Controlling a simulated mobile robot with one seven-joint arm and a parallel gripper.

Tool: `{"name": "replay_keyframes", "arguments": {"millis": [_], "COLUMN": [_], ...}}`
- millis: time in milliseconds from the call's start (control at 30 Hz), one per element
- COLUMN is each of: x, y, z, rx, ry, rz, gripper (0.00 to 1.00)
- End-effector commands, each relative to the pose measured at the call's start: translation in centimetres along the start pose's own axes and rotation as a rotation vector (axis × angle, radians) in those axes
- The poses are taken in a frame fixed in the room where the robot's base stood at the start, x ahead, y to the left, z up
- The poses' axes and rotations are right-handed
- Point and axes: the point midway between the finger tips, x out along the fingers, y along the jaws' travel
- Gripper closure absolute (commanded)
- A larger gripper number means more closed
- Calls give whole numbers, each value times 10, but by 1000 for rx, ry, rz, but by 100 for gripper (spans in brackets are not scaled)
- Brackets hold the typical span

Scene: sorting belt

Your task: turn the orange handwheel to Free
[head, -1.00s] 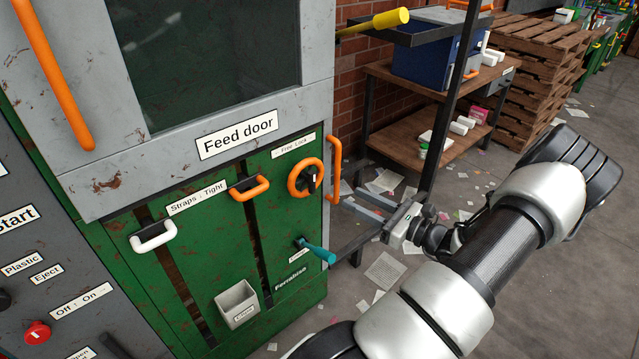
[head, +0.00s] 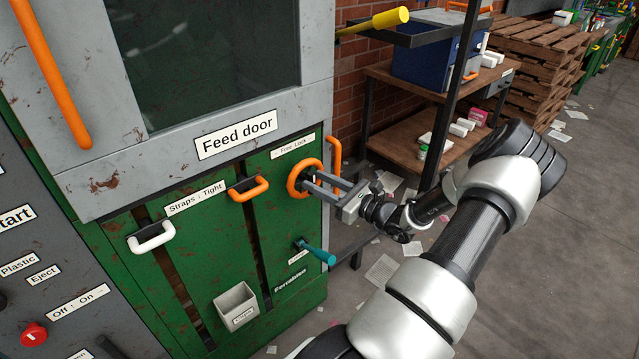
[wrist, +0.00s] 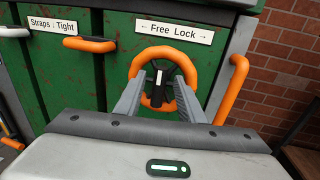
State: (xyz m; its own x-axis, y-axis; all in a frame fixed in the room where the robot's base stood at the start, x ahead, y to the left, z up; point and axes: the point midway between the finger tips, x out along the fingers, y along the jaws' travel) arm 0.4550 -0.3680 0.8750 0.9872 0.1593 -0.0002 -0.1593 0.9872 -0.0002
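The orange handwheel (head: 294,180) is mounted on the green panel under the Feed door sign; it also shows in the wrist view (wrist: 162,55). A label (wrist: 174,32) above it reads "Free" with an arrow left and "Lock" with an arrow right. A dark hub bar with a white mark (wrist: 158,78) stands upright at the wheel's middle. My gripper (head: 312,182) is at the wheel, pointing at it. Its fingers (wrist: 160,95) are apart, one on each side of the hub in the wrist view. I cannot tell whether they touch the rim.
An orange vertical handle (wrist: 236,88) is close to the right of the wheel. An orange strap handle (head: 249,189) and a white one (head: 153,237) are to the left. A teal lever (head: 318,252) sticks out below. A rack post (head: 447,110) stands behind my arm.

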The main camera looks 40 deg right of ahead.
Motion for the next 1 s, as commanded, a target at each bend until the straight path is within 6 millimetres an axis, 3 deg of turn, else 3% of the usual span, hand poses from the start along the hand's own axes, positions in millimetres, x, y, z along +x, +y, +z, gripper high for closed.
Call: {"name": "replay_keyframes", "arguments": {"millis": [33,233,267,667,1000], "x": [0,0,0,0,1], "y": [0,0,0,1,6], "z": [0,0,0,1,1], "rx": [0,0,0,-68,-322], "ry": [0,0,0,14,64], "rz": [0,0,0,1,2], "gripper": [64,98,100,100,100]}}
